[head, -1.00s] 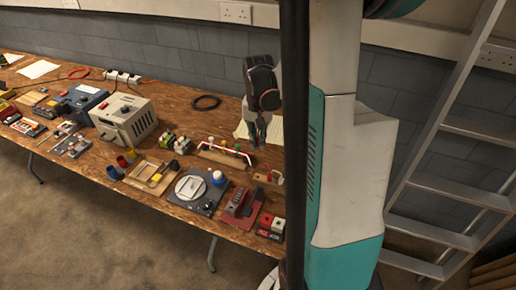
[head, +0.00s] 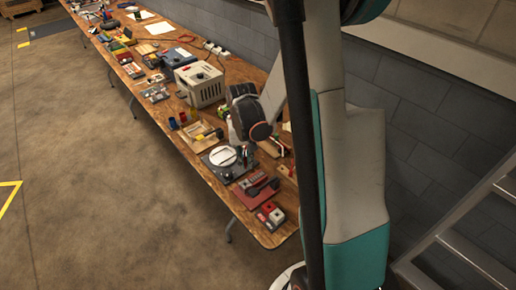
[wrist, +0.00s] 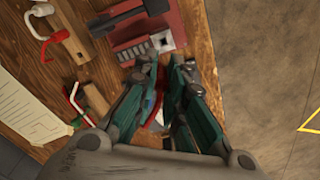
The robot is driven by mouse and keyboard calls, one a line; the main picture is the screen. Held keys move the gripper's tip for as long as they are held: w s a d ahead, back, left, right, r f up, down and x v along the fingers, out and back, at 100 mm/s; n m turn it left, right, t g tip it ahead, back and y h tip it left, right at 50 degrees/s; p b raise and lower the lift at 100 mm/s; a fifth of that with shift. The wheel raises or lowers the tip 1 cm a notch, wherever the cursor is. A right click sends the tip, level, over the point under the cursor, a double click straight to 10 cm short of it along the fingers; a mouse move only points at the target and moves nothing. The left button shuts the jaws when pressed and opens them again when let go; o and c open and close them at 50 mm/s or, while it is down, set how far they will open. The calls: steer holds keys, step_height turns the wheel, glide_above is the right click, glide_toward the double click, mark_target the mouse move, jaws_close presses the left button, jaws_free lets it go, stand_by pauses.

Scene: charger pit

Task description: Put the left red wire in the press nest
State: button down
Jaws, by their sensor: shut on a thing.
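My gripper (wrist: 168,68) points down over the table in the wrist view, its green and grey fingers close together. A narrow red piece with white next to it, seemingly the red wire (wrist: 157,108), shows between the fingers; most of it is hidden. The red press (wrist: 130,35) with a dark lever lies just beyond the fingertips. A pale square with a dark centre, perhaps the nest (wrist: 168,42), is on its near corner.
Wooden holders (wrist: 72,42) with red-and-white wires stand left in the wrist view. The table edge and floor are on the right. A grey plate with a white disc (head: 223,155) and red-based blocks (head: 270,216) flank the press. A beige box (head: 201,84) stands farther left.

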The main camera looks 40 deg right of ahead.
step_height(320, 180, down, 7)
steer(key=b, duration=0.4)
steer(key=shift+a+b, duration=0.35)
steer(key=shift+f+b, duration=1.8)
stand_by(1.2)
steer(key=c, duration=1.6)
jaws_free()
steer(key=shift+r, duration=0.15)
steer(key=shift+r+p, duration=2.35)
steer(key=shift+r, duration=1.1)
